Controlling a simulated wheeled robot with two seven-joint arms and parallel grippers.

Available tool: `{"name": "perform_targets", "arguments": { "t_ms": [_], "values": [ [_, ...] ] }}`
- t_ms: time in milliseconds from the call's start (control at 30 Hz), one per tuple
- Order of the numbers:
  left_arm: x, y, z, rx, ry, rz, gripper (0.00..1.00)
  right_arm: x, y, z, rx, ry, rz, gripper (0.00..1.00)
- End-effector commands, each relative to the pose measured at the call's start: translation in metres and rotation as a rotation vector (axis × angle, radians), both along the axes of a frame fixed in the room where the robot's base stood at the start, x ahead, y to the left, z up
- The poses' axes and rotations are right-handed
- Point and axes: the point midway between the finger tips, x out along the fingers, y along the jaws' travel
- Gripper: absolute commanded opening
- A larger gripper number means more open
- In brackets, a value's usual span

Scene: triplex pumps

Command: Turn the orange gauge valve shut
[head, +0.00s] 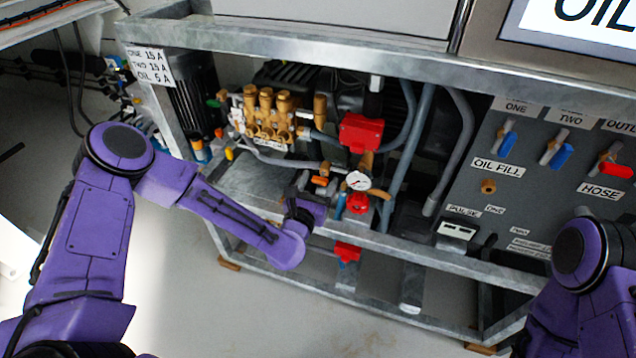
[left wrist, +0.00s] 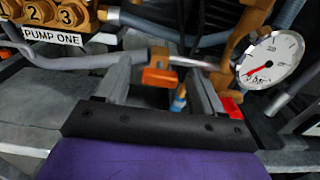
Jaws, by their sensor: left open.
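The orange gauge valve (head: 320,181) is a small orange handle on the pipework left of the round white gauge (head: 358,181). In the left wrist view the orange handle (left wrist: 158,76) appears between the two grey fingers, with a gap on each side. The gauge (left wrist: 270,60) is at the right of that view, its red needle pointing to the lower left. My left gripper (head: 308,186) is open and empty, just below and left of the handle. Whether the handle lies at fingertip depth is hard to tell. My right gripper is out of view; only its arm shows.
A red handle (head: 357,203) sits close below the gauge, and another red valve (head: 347,252) is lower. Brass pump heads (head: 268,108) and a red box (head: 361,132) are above. The grey frame rail (head: 420,255) crosses in front; the floor before it is clear.

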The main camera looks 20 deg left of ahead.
Motion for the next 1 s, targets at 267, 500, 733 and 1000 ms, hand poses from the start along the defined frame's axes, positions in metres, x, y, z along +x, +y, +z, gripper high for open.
{"name": "perform_targets", "arguments": {
  "t_ms": [267, 500, 733, 1000],
  "values": [
    [0.0, 0.0, 0.0, 0.001, 0.0, 0.0, 0.12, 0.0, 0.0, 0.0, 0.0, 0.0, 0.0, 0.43],
    [-0.001, 0.0, -0.001, 0.012, 0.0, 0.0, 0.12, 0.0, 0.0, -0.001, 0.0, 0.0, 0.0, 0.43],
    [-0.001, 0.0, -0.001, 0.099, -0.002, 0.0, 0.12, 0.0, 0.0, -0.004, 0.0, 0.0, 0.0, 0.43],
    [-0.001, -0.001, -0.001, 0.318, -0.011, -0.001, 0.12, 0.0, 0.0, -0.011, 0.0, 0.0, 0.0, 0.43]
  ]
}}
